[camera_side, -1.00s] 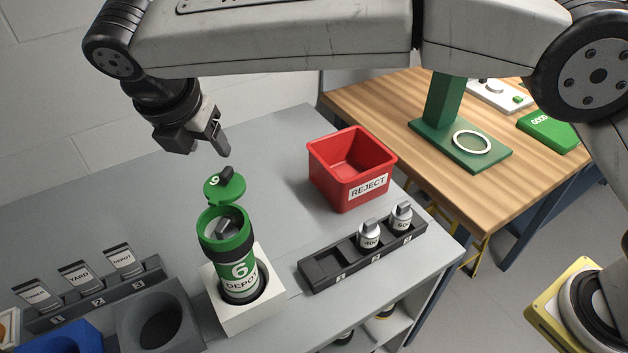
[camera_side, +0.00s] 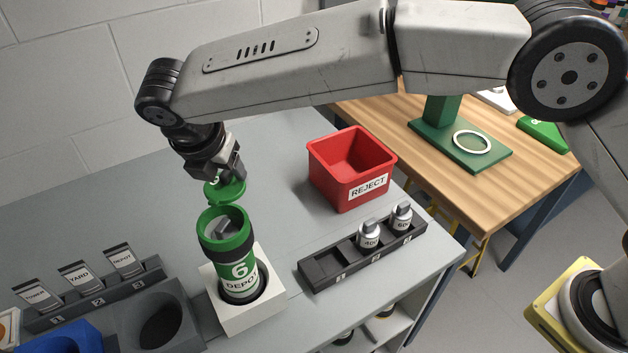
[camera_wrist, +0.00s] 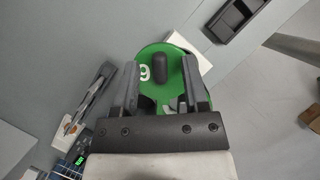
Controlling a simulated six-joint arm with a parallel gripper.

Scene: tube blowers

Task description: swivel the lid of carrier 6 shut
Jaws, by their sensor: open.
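Carrier 6 (camera_side: 238,266) is a green and black tube labelled 6 and DEPOT, upright in a white square holder (camera_side: 254,312). Its mouth is open, with a grey item inside. Its round green lid (camera_side: 229,192) is swung out to the far side of the mouth. In the wrist view the lid (camera_wrist: 172,58) shows its number and a dark upright knob (camera_wrist: 160,68). My gripper (camera_side: 229,177) is open right over the lid. In the wrist view its two fingers (camera_wrist: 160,80) stand either side of the knob, apart from it as seen there. Contact cannot be told.
A red REJECT bin (camera_side: 351,170) stands to the right at the back. A dark rack (camera_side: 322,268) with two silver weights is right of the carrier. A grey block with a round socket (camera_side: 163,325) and label cards (camera_side: 80,275) are on the left.

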